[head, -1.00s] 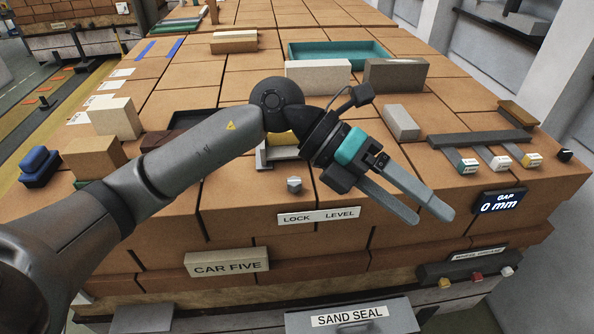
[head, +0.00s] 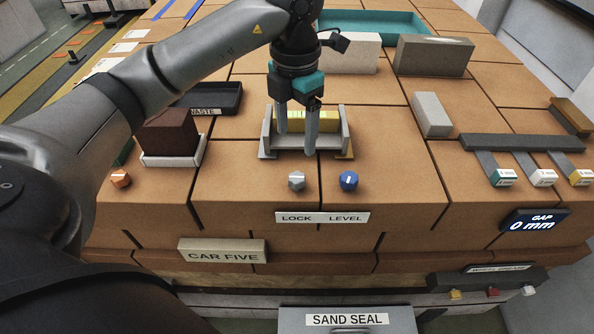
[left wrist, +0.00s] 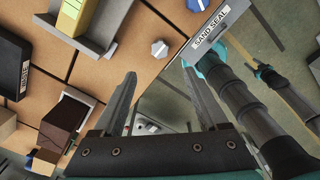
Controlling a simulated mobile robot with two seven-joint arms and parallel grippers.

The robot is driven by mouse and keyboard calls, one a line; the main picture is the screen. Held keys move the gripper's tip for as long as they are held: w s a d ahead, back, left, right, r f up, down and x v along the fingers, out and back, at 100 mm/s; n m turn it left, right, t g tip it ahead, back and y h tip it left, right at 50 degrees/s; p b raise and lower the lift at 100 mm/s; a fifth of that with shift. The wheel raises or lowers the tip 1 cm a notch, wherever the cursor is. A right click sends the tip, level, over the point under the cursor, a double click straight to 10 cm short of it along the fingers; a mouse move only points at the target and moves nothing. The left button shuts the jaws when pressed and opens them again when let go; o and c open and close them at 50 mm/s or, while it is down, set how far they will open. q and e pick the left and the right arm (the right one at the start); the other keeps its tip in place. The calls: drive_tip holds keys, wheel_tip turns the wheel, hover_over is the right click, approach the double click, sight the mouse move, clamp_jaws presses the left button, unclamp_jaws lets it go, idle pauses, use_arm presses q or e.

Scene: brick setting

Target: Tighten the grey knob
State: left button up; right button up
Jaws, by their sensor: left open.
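The grey knob (head: 297,181) sits on the brick top behind the LOCK label, with a pale mark on its face. It also shows in the left wrist view (left wrist: 159,49), beyond my open fingers. My left gripper (head: 297,141) points down, open and empty, in front of the grey bracket (head: 268,134) that holds a yellow block (head: 322,118). Its fingertips are behind and above the grey knob in the head view, apart from it. A blue knob (head: 348,181) stands just right of the grey one.
An orange knob (head: 121,179) and a brown block (head: 170,133) in a white tray are at left. A lettered panel, LOCK LEVEL (head: 322,217), is on the front edge. A display (head: 535,221) reads GAP 0 mm. Pale and grey blocks and a teal tray (head: 372,20) lie behind.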

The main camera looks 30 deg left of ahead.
sight(296, 177)
use_arm(q)
wheel_tip(296, 177, down, 11)
drive_tip(key=shift+f+p, duration=0.2)
drive_tip(key=shift+p, duration=0.25)
drive_tip(key=shift+c, duration=0.3)
clamp_jaws()
